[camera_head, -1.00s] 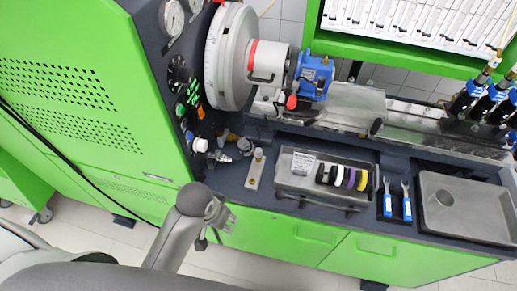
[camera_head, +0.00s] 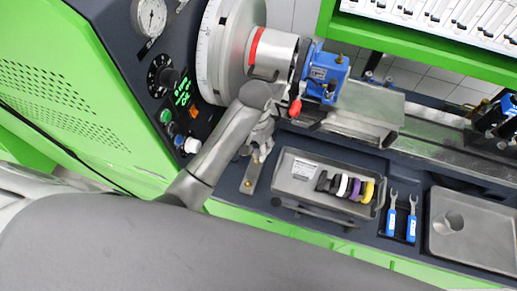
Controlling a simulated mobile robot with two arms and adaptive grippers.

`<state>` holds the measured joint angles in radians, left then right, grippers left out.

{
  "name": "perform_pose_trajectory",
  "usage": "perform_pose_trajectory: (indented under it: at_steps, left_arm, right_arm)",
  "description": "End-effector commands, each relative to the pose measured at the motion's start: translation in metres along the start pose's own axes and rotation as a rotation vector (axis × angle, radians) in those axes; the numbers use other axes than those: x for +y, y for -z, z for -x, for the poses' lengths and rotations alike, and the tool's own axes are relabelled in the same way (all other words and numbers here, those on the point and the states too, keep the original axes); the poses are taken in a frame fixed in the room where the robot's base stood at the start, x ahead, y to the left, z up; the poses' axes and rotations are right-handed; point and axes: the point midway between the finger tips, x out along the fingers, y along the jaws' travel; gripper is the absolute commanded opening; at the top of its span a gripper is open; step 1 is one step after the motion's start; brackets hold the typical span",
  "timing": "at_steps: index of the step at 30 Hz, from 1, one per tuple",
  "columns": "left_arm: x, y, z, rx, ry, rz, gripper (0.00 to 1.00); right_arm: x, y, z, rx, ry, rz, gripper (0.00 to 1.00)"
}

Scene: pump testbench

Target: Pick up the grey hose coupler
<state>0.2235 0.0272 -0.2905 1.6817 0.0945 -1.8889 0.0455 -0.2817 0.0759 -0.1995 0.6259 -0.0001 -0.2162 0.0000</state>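I cannot clearly make out the grey hose coupler. The small metal fittings by the panel's foot are now largely hidden by my arm. My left gripper (camera_head: 264,138) is over the bench just above the small metal plate (camera_head: 251,178), beside the machine's control panel. Its fingers are small and partly hidden by the wrist, so I cannot tell whether they are open or hold anything. My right gripper is not in view.
A grey tray (camera_head: 293,188) holds several coloured rings. Two blue-handled wrenches (camera_head: 391,222) stand right of it, then a shallow tray (camera_head: 475,238). The blue pump (camera_head: 326,73) with a red knob and the round chuck (camera_head: 228,50) are close above my gripper.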

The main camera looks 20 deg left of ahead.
Motion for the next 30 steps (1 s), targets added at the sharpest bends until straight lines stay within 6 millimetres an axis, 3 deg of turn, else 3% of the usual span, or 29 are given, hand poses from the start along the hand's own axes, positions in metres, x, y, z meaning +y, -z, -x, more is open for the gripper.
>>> perform_pose_trajectory:
  at_steps: [3,7,11,15,18,26,30]
  left_arm:
    - [-0.001,0.000,-0.008,-0.002,0.001,0.000,0.46]
    - [-0.001,0.002,-0.019,-0.003,0.000,0.000,0.46]
    - [-0.002,0.006,-0.034,-0.003,0.000,0.000,0.46]
    - [-0.002,0.006,-0.050,-0.001,0.000,0.000,0.46]
    - [-0.002,0.006,-0.055,0.001,0.000,-0.001,0.46]
    - [-0.002,0.006,-0.057,0.001,0.000,0.000,0.44]
    - [-0.002,0.006,-0.057,0.002,0.000,0.000,0.26]
  right_arm:
    - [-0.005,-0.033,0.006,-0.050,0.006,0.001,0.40]
    - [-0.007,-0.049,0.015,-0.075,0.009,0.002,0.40]
    - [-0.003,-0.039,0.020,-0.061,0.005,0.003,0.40]
    - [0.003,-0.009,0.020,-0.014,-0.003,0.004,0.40]
    - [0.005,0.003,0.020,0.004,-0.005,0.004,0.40]
    - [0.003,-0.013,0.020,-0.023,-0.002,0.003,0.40]
    - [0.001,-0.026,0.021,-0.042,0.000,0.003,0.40]
